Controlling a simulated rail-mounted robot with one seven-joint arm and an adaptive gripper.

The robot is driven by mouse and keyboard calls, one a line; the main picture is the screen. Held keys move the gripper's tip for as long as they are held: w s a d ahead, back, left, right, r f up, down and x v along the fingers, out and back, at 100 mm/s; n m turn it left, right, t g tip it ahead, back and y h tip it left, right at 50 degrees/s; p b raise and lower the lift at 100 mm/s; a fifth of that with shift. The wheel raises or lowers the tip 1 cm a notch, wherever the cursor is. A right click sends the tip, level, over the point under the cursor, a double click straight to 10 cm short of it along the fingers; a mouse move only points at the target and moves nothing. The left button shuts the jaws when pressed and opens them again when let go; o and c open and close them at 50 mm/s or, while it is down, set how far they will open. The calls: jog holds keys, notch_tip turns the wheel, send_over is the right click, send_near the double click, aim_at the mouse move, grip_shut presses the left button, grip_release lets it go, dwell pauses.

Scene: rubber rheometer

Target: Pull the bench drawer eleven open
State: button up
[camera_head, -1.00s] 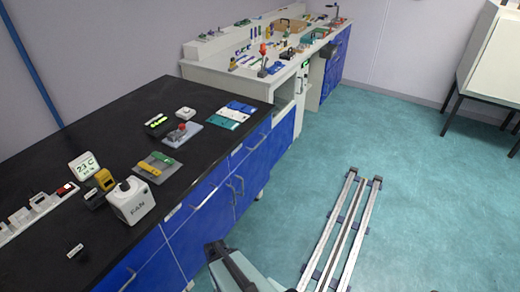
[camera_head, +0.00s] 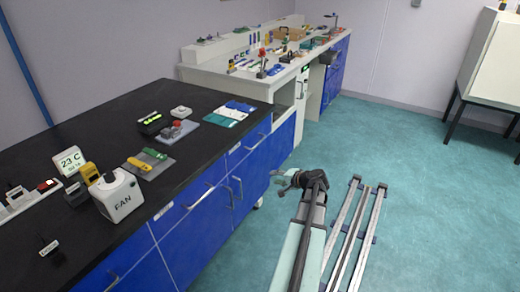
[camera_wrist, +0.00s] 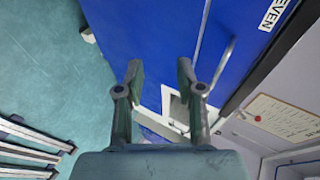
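My gripper (camera_head: 286,181) is out over the floor, to the right of the blue fronts of the black-topped bench. In the wrist view my gripper (camera_wrist: 160,72) is open and empty, its two fingers apart in front of the blue fronts. A blue front (camera_wrist: 245,35) there bears a white label (camera_wrist: 276,12), cut off by the frame, reading "EVEN". A bar handle (camera_wrist: 223,62) lies to the right of the fingers, not between them. In the head view the far top drawer front (camera_head: 257,134) looks shut; I cannot read its label.
Floor rails (camera_head: 350,235) run beside my arm. The teal floor between bench and rails is clear.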

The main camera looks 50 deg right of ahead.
aim_at(259, 143)
jog(key=w+d+r+m+t+h, duration=0.1)
jog(key=d+r+m+t+h, duration=0.15)
jog(key=d+r, duration=0.45)
jog(key=shift+t, duration=0.35)
jog(key=x, duration=1.1)
jog(key=a+r+p+x, duration=0.1)
jog(key=x, duration=0.5)
jog(key=shift+w+a+r, duration=0.1)
jog(key=shift+w, duration=0.15)
grip_shut()
